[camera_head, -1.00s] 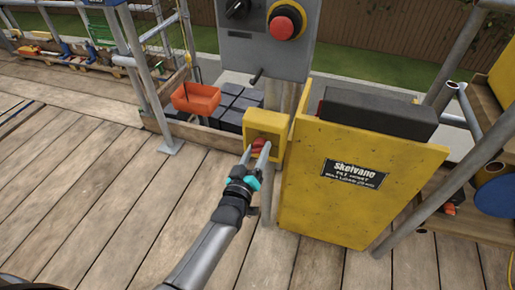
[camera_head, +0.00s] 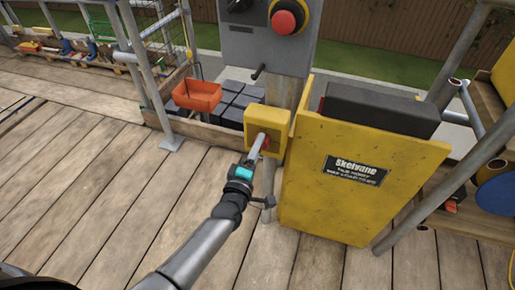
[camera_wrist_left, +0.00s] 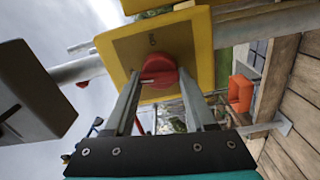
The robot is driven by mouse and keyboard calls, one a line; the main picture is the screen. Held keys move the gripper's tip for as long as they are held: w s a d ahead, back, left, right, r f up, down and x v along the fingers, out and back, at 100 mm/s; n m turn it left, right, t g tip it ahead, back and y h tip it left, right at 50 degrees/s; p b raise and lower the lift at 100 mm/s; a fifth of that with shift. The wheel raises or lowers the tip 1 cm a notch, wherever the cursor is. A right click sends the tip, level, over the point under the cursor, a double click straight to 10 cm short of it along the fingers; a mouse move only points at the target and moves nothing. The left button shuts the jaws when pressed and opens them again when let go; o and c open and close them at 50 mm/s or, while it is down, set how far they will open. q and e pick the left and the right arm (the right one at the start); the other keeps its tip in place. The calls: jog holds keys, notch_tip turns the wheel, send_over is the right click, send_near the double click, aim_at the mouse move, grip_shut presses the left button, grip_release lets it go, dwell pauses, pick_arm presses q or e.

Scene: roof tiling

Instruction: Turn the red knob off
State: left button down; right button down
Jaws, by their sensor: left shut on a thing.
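The red knob (camera_wrist_left: 160,70) sits on the face of a small yellow box (camera_wrist_left: 205,55), with small dark lettering beside it in the left wrist view. In the head view the yellow box (camera_head: 268,117) is fixed to a post, and only a bit of the red knob (camera_head: 266,144) shows past the fingers. My left gripper (camera_head: 260,140) reaches up to the box. In the left wrist view its two fingers (camera_wrist_left: 158,85) lie on either side of the knob, shut on it. My right gripper is not in view.
A grey control panel (camera_head: 260,48) with a red button (camera_head: 287,17) stands above the box. A yellow Skelvane hoist panel (camera_head: 330,205) is close on the right. An orange tray (camera_head: 197,96) and dark blocks (camera_head: 232,103) lie behind left. The plank deck (camera_head: 90,190) is clear.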

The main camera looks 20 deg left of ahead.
pick_arm(q)
jog(key=shift+f+n, duration=0.1)
jog(key=shift+n, duration=0.9)
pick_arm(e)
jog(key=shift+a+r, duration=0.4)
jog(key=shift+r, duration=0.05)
pick_arm(q)
jog(key=shift+c, duration=1.2)
grip_release()
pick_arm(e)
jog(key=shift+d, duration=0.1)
